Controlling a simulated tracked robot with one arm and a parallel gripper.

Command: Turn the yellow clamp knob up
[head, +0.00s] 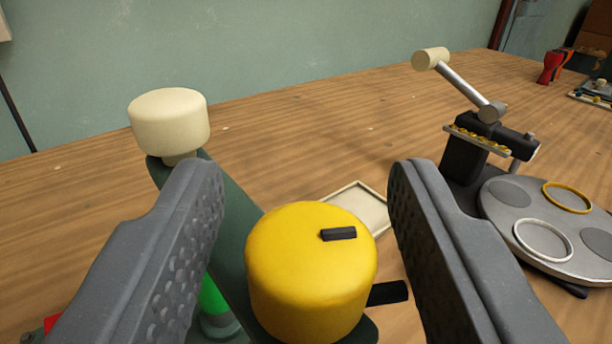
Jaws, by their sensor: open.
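The yellow clamp knob (300,275) is a thick round cylinder with a short black bar marker on its top face, right of centre. It sits on a dark green arm (232,205) at the lower middle of the head view. My gripper (305,190) is open, with one grey textured finger on each side of the knob. Gaps show between both fingers and the knob, so they appear apart from it. A second black piece sticks out at the knob's lower right. The knob's lower side and mount are mostly hidden.
A cream knob (169,121) stands on the green arm's upper left end. A lever device (480,150) with a round grey plate (500,205) stands at right. A shallow cream tray (362,205) lies behind the knob. The table's back middle is clear.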

